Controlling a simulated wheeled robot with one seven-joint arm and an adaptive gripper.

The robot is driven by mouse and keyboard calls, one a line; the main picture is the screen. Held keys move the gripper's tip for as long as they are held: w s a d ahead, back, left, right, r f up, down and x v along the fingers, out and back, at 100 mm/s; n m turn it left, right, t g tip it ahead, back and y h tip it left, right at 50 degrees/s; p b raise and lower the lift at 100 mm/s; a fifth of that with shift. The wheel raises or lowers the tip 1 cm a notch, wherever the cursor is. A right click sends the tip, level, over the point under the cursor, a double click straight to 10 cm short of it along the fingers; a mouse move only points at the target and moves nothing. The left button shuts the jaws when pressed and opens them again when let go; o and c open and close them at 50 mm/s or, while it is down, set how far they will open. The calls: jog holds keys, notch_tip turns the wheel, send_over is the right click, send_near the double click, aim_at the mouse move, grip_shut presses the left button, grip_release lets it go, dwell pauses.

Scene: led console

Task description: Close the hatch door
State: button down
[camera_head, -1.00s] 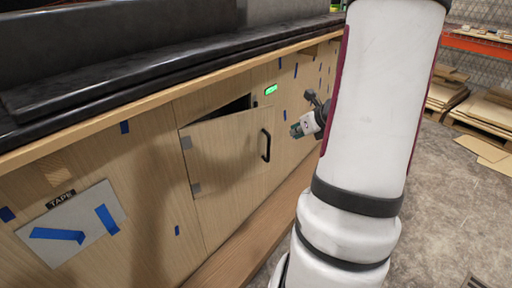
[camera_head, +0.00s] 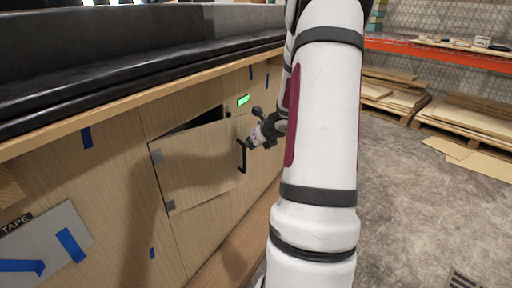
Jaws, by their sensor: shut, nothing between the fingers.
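The hatch door (camera_head: 202,168) is a light wood panel in the console's front, hinged on its left side. It stands ajar, with a dark gap (camera_head: 192,125) along its top. A black bar handle (camera_head: 242,156) is on its right side. My gripper (camera_head: 256,139) is just right of the handle's upper part, close to the door's right edge. It looks small here, and I cannot tell whether it touches the handle or door. Its fingers are shut with nothing between them.
A green lit display (camera_head: 243,100) is above the door's right corner. The black countertop (camera_head: 130,68) overhangs the wood front. A grey plate (camera_head: 45,248) with blue tape is at lower left. Wood stacks (camera_head: 460,120) stand on the right, with open concrete floor (camera_head: 410,210) before them.

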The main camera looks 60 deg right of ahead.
jog(key=shift+w+d, duration=0.1)
jog(key=shift+w, duration=0.15)
jog(key=w+d+n+y+p, duration=0.2)
jog(key=w+p, duration=0.6)
jog(key=w, duration=0.5)
jog(key=shift+d+n+t+y, duration=0.35)
jog(key=shift+d+n, duration=0.25)
jog(key=shift+n, duration=0.2)
jog(key=shift+r, duration=0.1)
jog(key=shift+a, duration=0.1)
